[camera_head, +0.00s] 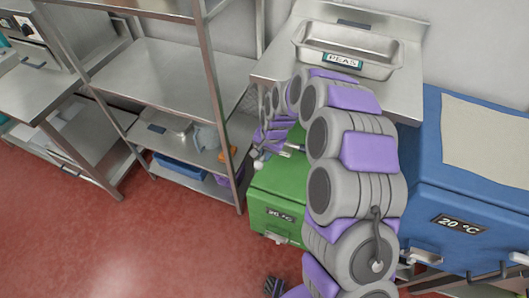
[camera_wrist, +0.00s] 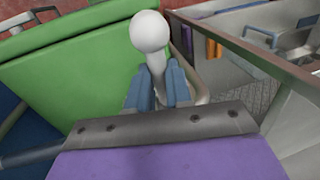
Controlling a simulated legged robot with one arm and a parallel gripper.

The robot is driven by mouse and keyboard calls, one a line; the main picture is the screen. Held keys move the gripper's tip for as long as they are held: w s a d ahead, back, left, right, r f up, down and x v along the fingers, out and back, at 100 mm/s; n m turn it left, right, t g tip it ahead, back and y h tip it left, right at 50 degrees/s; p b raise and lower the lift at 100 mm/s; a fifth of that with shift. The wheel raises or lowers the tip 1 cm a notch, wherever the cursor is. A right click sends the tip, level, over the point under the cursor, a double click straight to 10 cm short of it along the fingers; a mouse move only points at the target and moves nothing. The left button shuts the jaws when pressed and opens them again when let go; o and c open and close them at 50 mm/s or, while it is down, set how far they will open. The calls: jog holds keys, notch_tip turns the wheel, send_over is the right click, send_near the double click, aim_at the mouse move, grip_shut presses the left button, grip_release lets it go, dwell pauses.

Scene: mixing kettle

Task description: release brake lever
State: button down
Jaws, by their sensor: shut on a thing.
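The brake lever (camera_wrist: 150,35) has a white ball knob on a pale stem. In the wrist view its stem stands between the two blue-grey fingers of my gripper (camera_wrist: 157,88), which is shut on it just below the knob. In the head view the small white knob (camera_head: 258,165) shows at the upper left edge of the green box (camera_head: 268,205). The lever's lower end is hidden behind the gripper in the wrist view.
A blue box (camera_head: 465,190) marked 20 °C stands right of the green box. A steel tray (camera_head: 350,50) labelled PEAS rests on a counter behind. Steel shelving (camera_head: 160,75) stands close on the left. The red floor (camera_head: 130,240) is clear at the front left.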

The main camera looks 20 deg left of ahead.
jog(key=shift+w+r+g, duration=0.1)
jog(key=shift+r+g, duration=0.05)
jog(key=shift+g, duration=0.15)
jog(key=shift+w+r+g+p, duration=0.1)
jog(key=shift+r+g+p, duration=0.15)
jog(key=shift+g+p, duration=0.25)
jog(key=c, duration=1)
grip_release()
jog(key=shift+a, duration=0.1)
jog(key=shift+c, duration=0.2)
jog(key=p+v, duration=0.3)
jog(key=v, duration=1.4)
